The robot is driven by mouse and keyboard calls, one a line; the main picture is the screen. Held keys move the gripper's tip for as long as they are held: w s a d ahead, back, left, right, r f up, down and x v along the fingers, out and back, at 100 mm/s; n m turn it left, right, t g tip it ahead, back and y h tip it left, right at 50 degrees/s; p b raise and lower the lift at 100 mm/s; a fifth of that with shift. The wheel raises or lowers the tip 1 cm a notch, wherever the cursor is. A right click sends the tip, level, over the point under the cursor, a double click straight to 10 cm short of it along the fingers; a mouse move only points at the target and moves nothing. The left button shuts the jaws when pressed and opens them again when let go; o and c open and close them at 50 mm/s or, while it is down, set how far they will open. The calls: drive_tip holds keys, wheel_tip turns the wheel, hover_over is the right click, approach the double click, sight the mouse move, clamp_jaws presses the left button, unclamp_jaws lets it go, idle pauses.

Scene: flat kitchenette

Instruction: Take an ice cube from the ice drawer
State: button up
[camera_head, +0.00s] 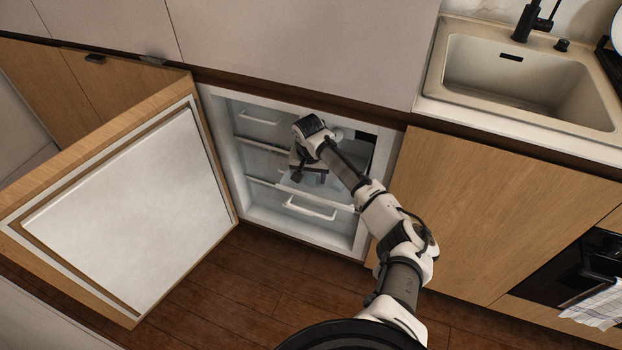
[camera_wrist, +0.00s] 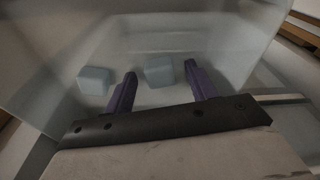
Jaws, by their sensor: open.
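Two pale blue-grey ice cubes lie in the translucent ice drawer in the wrist view. One ice cube (camera_wrist: 159,71) is between and a little beyond my fingertips. The other ice cube (camera_wrist: 95,80) lies to the left, outside my left finger. The ice drawer (camera_wrist: 130,38) is seen from inside, with its pale walls around the cubes. My gripper (camera_wrist: 158,80) is open, with its two dark purple fingers apart and pointing into the drawer. In the head view my gripper (camera_head: 308,178) is inside the open freezer (camera_head: 228,150), and my wrist partly hides the drawer. Contact with a cube cannot be told.
The freezer door (camera_head: 130,205) stands wide open to the left. A lower drawer with a white handle (camera_head: 309,210) is below my gripper. A closed wooden cabinet (camera_head: 480,210) is on the right, under the counter with the sink (camera_head: 520,80). The wooden floor in front is clear.

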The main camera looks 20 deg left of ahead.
drive_tip(key=c, duration=1.1)
drive_tip(key=shift+o, duration=0.2)
